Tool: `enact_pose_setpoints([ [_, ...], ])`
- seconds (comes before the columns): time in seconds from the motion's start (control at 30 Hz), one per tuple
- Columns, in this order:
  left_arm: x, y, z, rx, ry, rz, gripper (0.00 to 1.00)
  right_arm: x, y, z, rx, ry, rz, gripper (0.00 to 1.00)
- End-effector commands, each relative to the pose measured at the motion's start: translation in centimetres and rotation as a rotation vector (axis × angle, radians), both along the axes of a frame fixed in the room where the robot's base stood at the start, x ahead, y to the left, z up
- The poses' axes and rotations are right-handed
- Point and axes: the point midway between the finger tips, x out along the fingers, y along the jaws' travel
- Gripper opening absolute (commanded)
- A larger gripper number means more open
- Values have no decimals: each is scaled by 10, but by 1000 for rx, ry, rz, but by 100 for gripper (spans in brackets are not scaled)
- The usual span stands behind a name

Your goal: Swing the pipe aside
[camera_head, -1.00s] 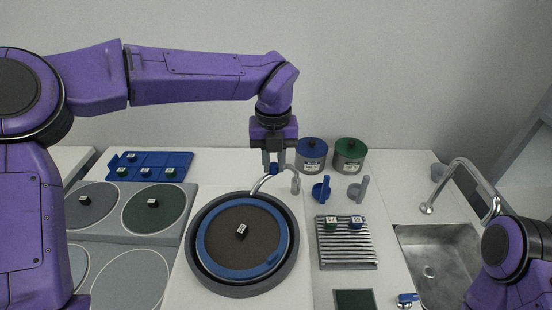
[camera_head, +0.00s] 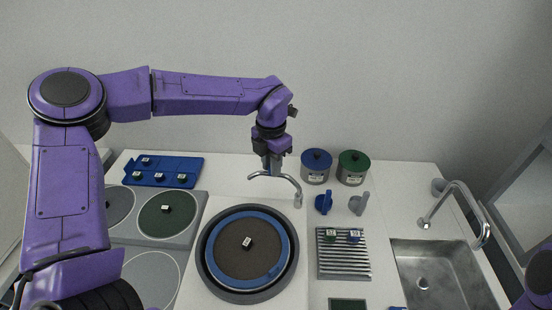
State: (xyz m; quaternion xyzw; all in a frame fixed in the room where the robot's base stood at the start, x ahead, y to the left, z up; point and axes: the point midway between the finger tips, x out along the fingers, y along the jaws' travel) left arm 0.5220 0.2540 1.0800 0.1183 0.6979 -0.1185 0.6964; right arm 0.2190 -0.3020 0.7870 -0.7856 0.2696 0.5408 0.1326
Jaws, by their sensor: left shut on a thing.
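The pipe (camera_head: 288,180) is a thin grey curved tube on a short post at the back right of the round polishing wheel (camera_head: 205,272). Its free end points left and bends down, behind the wheel's back rim rather than over the disc. My left gripper (camera_head: 273,172) comes down from above and is shut on the pipe between post and free end. Its fingers hide part of the tube. The wheel has a dark disc (camera_head: 240,262) with a blue ring, and a small dark cube (camera_head: 247,243) sits on it. My right gripper is out of view.
A blue pot (camera_head: 316,168) and a green pot (camera_head: 352,168) stand right of the pipe. In front of them are a blue knob (camera_head: 323,202) and a grey knob (camera_head: 358,205). A ribbed rack (camera_head: 343,263) holds two cubes. A sink (camera_head: 440,275) is at right.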

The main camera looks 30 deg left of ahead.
Motion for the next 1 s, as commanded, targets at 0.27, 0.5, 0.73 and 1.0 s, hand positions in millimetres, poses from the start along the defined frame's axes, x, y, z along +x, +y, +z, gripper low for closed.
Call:
enact_pose_setpoints([
  [0.27,1,2,2,0,-4,-99,0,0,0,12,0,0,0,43],
  [0.5,2,2,1,0,-5,-126,0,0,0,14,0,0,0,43],
  [0.73,2,2,1,-1,-6,-127,0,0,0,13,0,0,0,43],
  [1.0,1,2,1,-1,-4,-126,49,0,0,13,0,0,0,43],
])
